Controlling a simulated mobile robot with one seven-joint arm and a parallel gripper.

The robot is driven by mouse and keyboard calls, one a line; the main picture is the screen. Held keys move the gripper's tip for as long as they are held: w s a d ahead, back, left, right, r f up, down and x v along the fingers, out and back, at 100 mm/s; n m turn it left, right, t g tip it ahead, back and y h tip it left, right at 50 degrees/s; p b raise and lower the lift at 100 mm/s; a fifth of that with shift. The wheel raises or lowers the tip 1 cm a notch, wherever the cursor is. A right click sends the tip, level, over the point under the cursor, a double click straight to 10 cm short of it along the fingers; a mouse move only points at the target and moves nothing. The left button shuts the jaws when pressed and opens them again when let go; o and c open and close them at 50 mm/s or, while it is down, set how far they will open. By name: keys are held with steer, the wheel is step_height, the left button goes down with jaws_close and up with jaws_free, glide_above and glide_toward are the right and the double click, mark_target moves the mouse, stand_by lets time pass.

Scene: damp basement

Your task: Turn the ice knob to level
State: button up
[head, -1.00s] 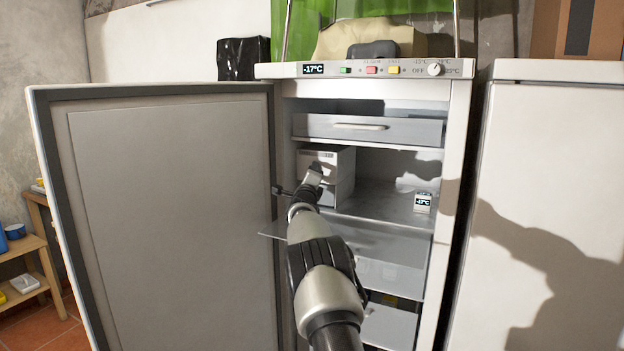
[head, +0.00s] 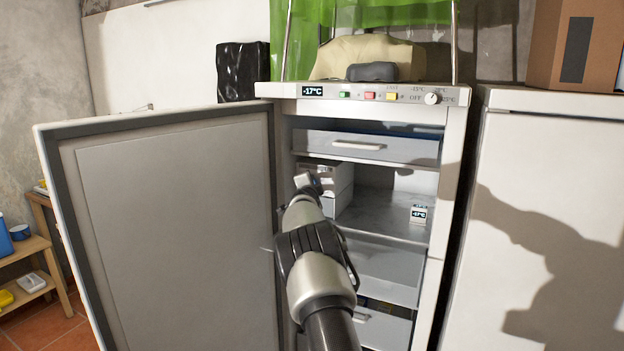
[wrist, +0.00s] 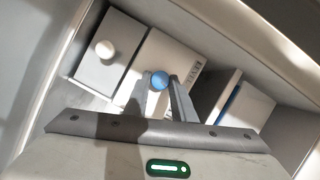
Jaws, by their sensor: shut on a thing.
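A small blue round knob (wrist: 159,80) sits on a white box front (wrist: 160,60) with dark lettering beside it, partly cut off and hard to read. My gripper (wrist: 162,82) has one finger on each side of this knob and is shut on it. In the head view, my gripper (head: 306,182) reaches into the open freezer, in front of the white box (head: 343,180) on the left of the shelf. The blue knob is too small to make out there. Which level the knob points to cannot be seen.
A white round knob (wrist: 105,49) is left of the blue one. The freezer door (head: 170,230) stands open to the left. A drawer (head: 360,147) is above, clear bins (head: 385,275) below.

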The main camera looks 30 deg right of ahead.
steer(key=shift+r+n, duration=0.1)
steer(key=shift+n, duration=0.3)
steer(key=o, duration=1.1)
steer(key=shift+c, duration=0.2)
steer(key=b+v, duration=0.8)
steer(key=v, duration=0.9)
steer(key=shift+r, duration=0.25)
steer(key=shift+s+a, duration=0.1)
